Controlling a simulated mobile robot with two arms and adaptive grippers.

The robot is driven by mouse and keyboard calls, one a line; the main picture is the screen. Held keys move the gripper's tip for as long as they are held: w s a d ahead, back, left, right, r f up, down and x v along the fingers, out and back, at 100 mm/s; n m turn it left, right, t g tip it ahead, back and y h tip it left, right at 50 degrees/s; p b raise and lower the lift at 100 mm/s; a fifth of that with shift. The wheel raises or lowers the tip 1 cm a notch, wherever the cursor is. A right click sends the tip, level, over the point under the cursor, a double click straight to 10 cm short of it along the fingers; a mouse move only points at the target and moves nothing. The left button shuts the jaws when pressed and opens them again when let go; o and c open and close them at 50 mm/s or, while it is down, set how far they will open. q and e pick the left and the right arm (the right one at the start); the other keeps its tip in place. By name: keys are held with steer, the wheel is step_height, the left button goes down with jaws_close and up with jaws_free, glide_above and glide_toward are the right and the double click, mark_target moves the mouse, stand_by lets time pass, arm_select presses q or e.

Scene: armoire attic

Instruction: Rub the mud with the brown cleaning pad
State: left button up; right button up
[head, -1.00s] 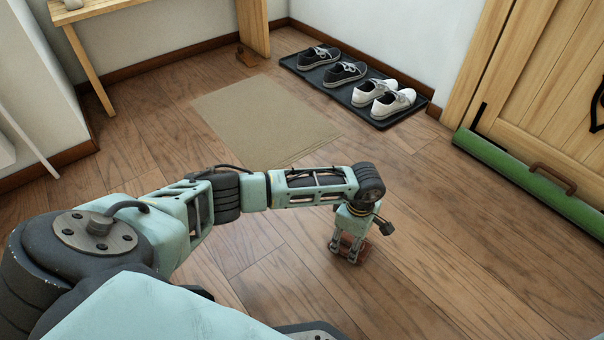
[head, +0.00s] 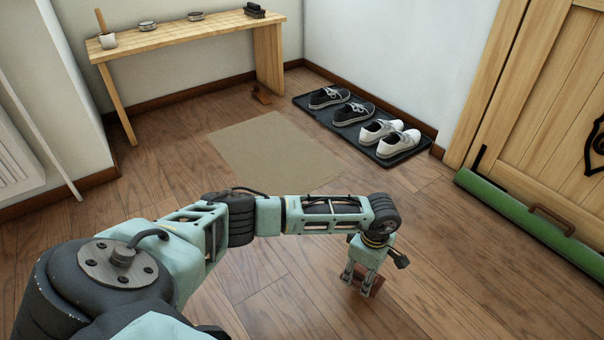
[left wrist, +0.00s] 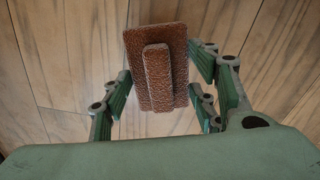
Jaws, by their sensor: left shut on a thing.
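My left gripper (head: 362,282) points down close to the floor, right of the beige mat. It is shut on the brown cleaning pad (head: 376,286). In the left wrist view the pad (left wrist: 177,85) is a rough, reddish-brown rectangle with a raised bar along its middle, between the fingers of my left gripper (left wrist: 163,92). I cannot tell whether the pad touches the floor. I see no clear mud in either view; the floor under the pad and behind my arm is hidden. My right gripper is out of view.
A beige mat (head: 275,150) lies on the wooden floor. Behind it stand a black shoe tray (head: 310,104) with several shoes and a wooden bench (head: 190,40) with small items. A wooden door (head: 545,110) with a green draught roll (head: 520,215) is at right. Floor around the gripper looks clear.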

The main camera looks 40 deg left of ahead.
arm_select(q)
steer(key=shift+r+p, duration=0.65)
steer(key=shift+r, duration=0.55)
